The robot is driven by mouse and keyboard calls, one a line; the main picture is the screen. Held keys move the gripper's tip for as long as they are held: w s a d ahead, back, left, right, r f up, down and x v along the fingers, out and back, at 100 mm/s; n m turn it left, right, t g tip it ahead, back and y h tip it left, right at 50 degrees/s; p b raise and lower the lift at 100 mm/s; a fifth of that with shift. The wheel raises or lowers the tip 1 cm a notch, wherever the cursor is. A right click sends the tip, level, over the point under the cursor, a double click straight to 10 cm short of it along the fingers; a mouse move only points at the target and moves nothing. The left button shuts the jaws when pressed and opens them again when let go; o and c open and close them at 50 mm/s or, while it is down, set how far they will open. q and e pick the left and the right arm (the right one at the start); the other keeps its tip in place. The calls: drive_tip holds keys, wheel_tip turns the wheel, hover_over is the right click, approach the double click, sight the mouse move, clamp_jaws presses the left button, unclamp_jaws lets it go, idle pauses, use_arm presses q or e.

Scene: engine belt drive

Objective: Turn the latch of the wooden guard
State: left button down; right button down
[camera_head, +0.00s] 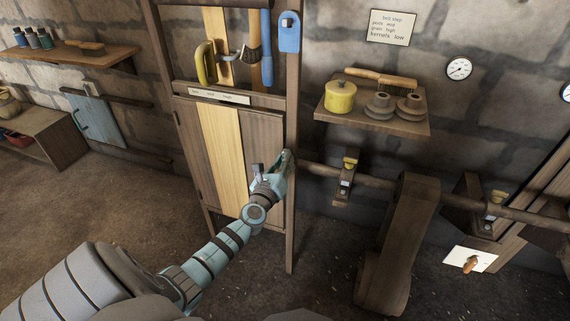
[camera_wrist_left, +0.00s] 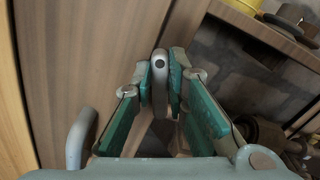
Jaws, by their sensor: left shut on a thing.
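The wooden guard (camera_head: 220,150) is a panel of dark and light boards in an upright wooden frame, left of centre in the head view. Its boards also fill the left of the left wrist view (camera_wrist_left: 75,60). The latch (camera_wrist_left: 160,75), a small grey rounded piece with a dark pivot spot, is at the guard's right edge by the frame post. My left gripper (camera_head: 285,160) is shut on the latch, with its teal fingers (camera_wrist_left: 160,85) on either side of it. The gripper mostly hides the latch in the head view. My right gripper is not in view.
A shelf (camera_head: 372,122) with a yellow pot (camera_head: 340,96), a brush (camera_head: 381,77) and grey stepped pieces is right of the frame. A horizontal shaft (camera_head: 380,180) and a belt (camera_head: 395,245) lie below it. Open floor (camera_head: 110,215) is at the left.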

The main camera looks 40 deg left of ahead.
use_arm(q)
drive_tip(key=n+b, duration=0.2)
drive_tip(key=n, duration=0.2)
drive_tip(key=a+f+n+b, duration=0.1)
drive_tip(key=n+b, duration=0.1)
drive_tip(key=n, duration=0.3)
drive_tip(key=f+n+b, duration=0.1)
drive_tip(key=n+b, duration=0.2)
drive_tip(key=n, duration=0.1)
drive_tip(key=shift+s+a, duration=0.15)
drive_tip(key=shift+s, duration=0.05)
drive_tip(key=shift+n, duration=0.3)
drive_tip(key=c, duration=1.6)
unclamp_jaws()
